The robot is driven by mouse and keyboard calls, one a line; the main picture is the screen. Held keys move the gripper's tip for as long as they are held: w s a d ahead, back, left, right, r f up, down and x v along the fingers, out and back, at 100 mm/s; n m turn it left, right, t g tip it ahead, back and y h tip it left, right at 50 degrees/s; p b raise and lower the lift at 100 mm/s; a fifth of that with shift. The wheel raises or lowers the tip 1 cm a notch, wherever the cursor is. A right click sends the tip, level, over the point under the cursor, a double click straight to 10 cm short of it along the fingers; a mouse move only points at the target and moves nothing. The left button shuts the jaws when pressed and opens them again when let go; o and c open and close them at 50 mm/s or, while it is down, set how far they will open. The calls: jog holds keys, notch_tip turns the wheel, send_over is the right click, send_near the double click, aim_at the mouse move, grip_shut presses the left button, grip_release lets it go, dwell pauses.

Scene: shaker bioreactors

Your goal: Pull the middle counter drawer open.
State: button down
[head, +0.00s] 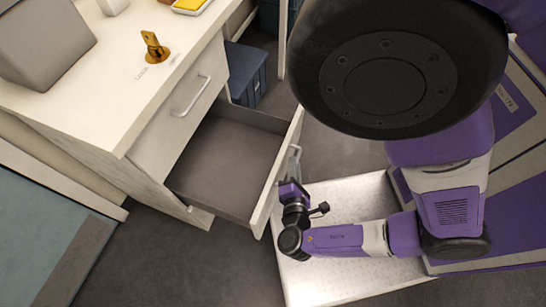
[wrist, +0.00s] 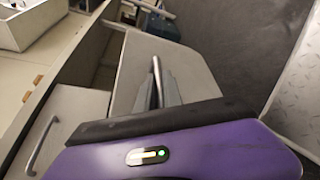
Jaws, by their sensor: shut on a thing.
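An open counter drawer (head: 225,165) juts out from the white counter, below a closed drawer. It is grey inside and looks empty. Its pale front panel (head: 270,188) faces my arm. In the wrist view the panel (wrist: 185,62) carries a metal bar handle (wrist: 156,72). My gripper (head: 294,180) is at the outer side of this panel. In the wrist view my gripper's fingers (wrist: 158,95) are shut on the handle, and its purple body covers the lower part of the picture.
The closed upper drawer (head: 178,125) has its own handle (head: 190,95). On the counter top (head: 105,95) stand a grey box (head: 42,42) and a brass fitting (head: 155,47). A blue bin (head: 245,72) is behind the open drawer. Dark floor (head: 190,262) is clear in front.

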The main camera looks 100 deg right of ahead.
jog(key=shift+s+a, duration=0.4)
jog(key=shift+s, duration=0.1)
jog(key=c, duration=1.8)
grip_release()
jog(key=shift+o, duration=0.2)
jog(key=v, duration=0.8)
